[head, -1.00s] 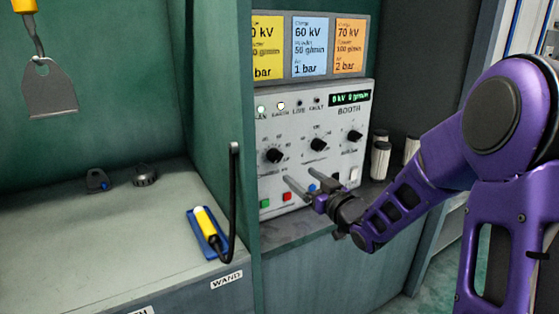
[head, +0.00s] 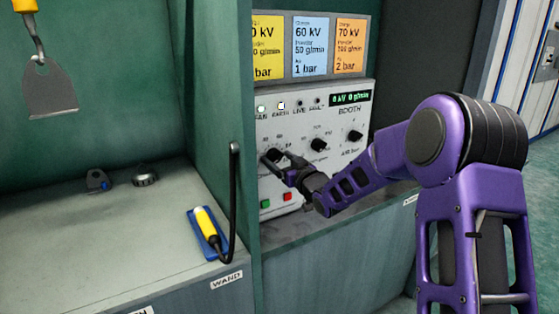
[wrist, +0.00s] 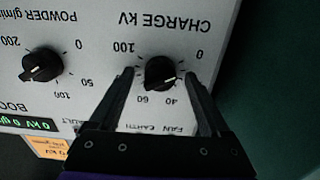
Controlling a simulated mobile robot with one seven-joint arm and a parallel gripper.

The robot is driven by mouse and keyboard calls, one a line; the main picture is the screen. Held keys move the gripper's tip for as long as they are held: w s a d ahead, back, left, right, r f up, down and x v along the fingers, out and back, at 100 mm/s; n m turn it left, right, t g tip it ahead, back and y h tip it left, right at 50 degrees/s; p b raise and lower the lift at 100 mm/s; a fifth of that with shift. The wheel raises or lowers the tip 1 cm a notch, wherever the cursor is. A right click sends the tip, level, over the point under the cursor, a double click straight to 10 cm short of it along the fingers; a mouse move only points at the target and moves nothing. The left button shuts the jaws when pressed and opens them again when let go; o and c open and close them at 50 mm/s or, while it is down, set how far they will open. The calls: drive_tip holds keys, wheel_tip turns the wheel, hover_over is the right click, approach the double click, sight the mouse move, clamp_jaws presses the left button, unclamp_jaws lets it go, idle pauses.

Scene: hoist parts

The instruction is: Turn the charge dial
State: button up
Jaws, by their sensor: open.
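The charge dial (wrist: 161,72) is a black knob under the upside-down label CHARGE KV in the wrist view. In the head view the dial (head: 271,155) is the leftmost knob on the white booth panel (head: 330,178), partly hidden by my gripper. My gripper (wrist: 158,76) is open, with one finger on each side of the dial. I cannot tell whether the fingers touch it. In the head view my gripper (head: 281,161) reaches the panel from the lower right. The panel's display (head: 350,97) reads 0 kV 0 g/min.
The powder dial (head: 319,144) and another knob (head: 355,136) are to the right. Green and red buttons (head: 286,197) are below. A green partition (head: 215,110) stands close on the left. A yellow-handled tool (head: 207,221) lies on the left bench.

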clamp_jaws()
